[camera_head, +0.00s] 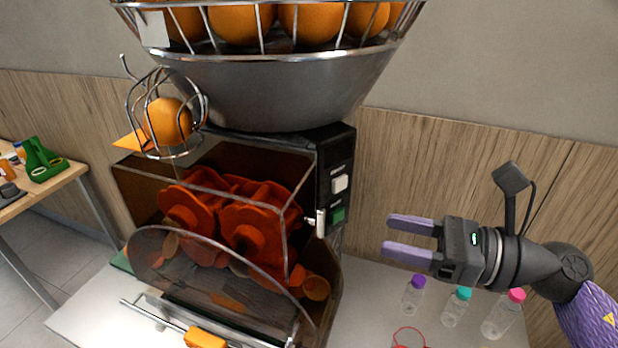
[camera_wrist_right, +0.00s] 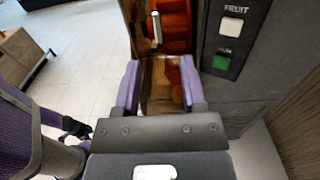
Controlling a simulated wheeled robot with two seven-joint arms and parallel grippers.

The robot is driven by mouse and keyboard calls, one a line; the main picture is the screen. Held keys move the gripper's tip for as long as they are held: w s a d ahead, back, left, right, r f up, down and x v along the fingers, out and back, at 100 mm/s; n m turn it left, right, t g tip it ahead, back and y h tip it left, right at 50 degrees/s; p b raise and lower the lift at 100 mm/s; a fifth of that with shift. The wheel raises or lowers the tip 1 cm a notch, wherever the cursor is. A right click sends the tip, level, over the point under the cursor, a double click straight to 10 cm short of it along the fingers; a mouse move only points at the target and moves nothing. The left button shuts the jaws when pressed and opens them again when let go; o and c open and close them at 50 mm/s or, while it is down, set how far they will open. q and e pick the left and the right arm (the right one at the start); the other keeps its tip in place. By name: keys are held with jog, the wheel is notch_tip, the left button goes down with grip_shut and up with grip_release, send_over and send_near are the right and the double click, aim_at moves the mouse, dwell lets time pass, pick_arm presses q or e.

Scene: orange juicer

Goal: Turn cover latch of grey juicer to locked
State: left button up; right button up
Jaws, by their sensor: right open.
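The grey juicer (camera_head: 328,160) stands on the counter, with a clear cover (camera_head: 215,190) over its orange-red press drums. The small silver cover latch (camera_head: 319,222) is upright at the cover's right edge, beside the button panel. It also shows in the right wrist view (camera_wrist_right: 155,27), above and between my fingers. My right gripper (camera_head: 390,235) is open and empty, to the right of the latch and apart from it. Its two purple fingers point toward the juicer, also in the wrist view (camera_wrist_right: 160,72). My left gripper does not show in the head view.
The panel has a white button (camera_head: 340,183) and a green button (camera_head: 338,215). Bottles with purple (camera_head: 418,281), teal (camera_head: 464,293) and pink (camera_head: 516,296) caps stand below my right gripper. A wire basket of oranges (camera_head: 240,22) is on top. A side table (camera_head: 70,178) is at left.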

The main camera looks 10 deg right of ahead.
aim_at(325, 222)
jog(key=p+x, duration=0.3)
jog(key=x, duration=0.5)
jog(key=shift+a+r, duration=0.1)
jog(key=shift+a, duration=0.05)
jog(key=shift+w+a+f+p, duration=0.2)
jog(key=shift+a+p, duration=0.1)
jog(key=shift+a, duration=0.1)
grip_shut()
